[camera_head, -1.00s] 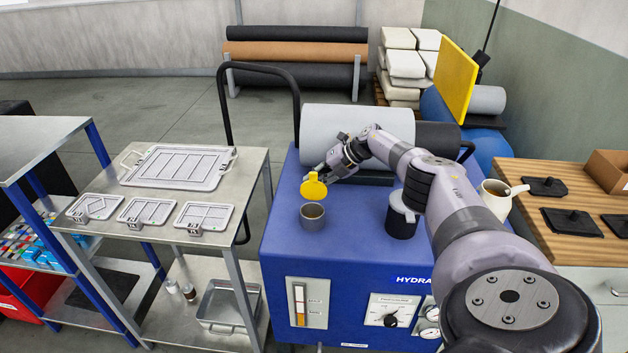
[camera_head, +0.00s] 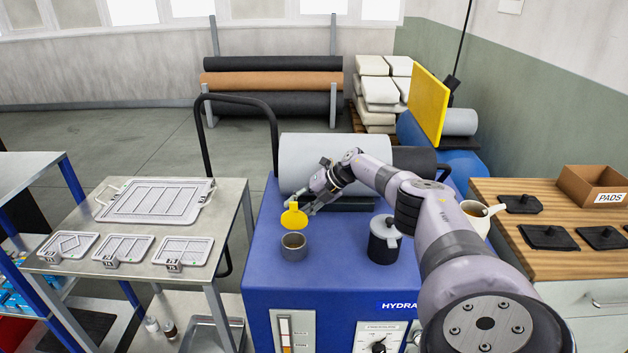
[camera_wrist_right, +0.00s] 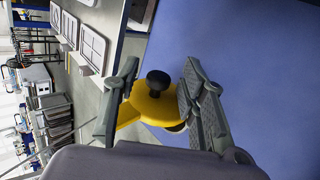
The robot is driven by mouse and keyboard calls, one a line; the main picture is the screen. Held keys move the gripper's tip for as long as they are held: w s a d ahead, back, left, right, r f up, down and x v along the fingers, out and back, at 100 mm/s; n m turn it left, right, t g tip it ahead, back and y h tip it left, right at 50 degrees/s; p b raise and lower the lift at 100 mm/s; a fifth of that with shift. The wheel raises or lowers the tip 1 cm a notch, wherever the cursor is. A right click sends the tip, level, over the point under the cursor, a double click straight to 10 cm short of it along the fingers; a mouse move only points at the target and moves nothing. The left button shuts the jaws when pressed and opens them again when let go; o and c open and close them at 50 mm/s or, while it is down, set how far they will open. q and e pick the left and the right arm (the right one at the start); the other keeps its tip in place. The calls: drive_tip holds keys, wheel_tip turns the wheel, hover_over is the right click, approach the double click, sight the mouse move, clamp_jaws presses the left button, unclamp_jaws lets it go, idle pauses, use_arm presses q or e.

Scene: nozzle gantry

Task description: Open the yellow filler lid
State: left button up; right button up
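The yellow filler lid (camera_head: 294,217) stands raised, roughly upright, behind the grey filler neck (camera_head: 294,248) on the blue cabinet top. The neck's round mouth shows uncovered. My right gripper (camera_head: 306,202) is beside the lid, on its upper right. In the right wrist view the yellow lid (camera_wrist_right: 150,104) with its black knob (camera_wrist_right: 158,80) lies between the spread fingers of my right gripper (camera_wrist_right: 161,70). The fingers are open, with gaps on both sides of the knob. Whether a finger touches the lid's rim is unclear. My left gripper is not in view.
A large grey roll (camera_head: 310,160) lies behind. A metal cart (camera_head: 228,212) with several flat plates is at left. A wooden bench (camera_head: 530,262) with black pads is at right.

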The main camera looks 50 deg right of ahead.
drive_tip(key=v, duration=1)
drive_tip(key=shift+s+d+r, duration=0.1)
drive_tip(key=shift+s+d, duration=0.05)
drive_tip(key=shift+s, duration=0.05)
